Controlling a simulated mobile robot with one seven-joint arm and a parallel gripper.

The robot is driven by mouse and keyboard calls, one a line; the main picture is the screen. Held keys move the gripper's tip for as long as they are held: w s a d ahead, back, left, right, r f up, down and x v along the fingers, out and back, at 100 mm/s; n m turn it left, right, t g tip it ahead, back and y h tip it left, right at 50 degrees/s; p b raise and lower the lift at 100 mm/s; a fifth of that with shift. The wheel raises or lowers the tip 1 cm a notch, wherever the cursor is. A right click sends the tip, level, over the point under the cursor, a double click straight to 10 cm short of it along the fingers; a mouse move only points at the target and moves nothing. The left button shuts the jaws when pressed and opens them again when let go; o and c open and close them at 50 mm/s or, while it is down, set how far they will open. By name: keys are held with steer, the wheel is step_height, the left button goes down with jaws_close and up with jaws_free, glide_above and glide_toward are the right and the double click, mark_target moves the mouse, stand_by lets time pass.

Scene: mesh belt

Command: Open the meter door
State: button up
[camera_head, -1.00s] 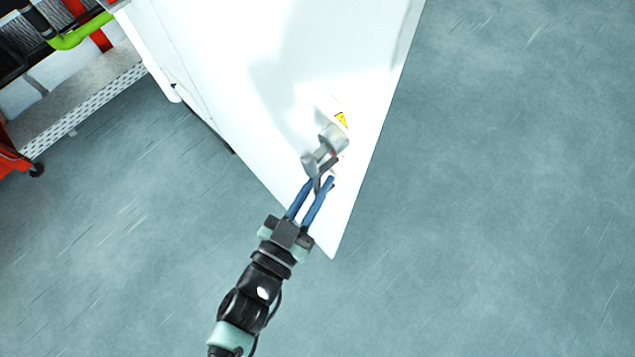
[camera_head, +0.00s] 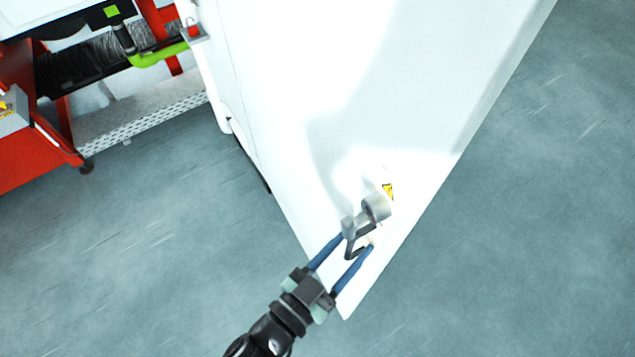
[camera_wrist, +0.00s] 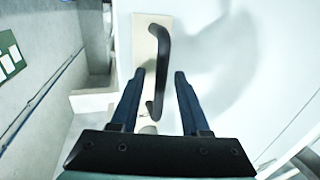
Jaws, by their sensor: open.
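The white door (camera_head: 290,110) fills the upper middle of the head view, and its surface also shows in the wrist view (camera_wrist: 275,60). A dark curved handle (camera_wrist: 161,70) on a pale plate (camera_wrist: 144,48) is fixed to it. In the head view the handle (camera_head: 353,245) is near the door's lower corner, beside a grey cylindrical part (camera_head: 376,207). My gripper (camera_head: 357,241) is open, with blue fingers. In the wrist view its fingertips (camera_wrist: 160,73) lie one on each side of the handle's lower part. I cannot tell whether either finger touches it.
A yellow warning sticker (camera_head: 388,191) is on the door near the handle. A red cart (camera_head: 35,150) and a green hose (camera_head: 155,57) are at the left. Grey floor (camera_head: 540,240) is clear on the right.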

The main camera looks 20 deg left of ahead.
steer(key=shift+s, duration=0.1)
steer(key=b+v, duration=0.4)
steer(key=v, duration=0.8)
steer(key=shift+s+a, duration=0.2)
steer(key=shift+s, duration=0.15)
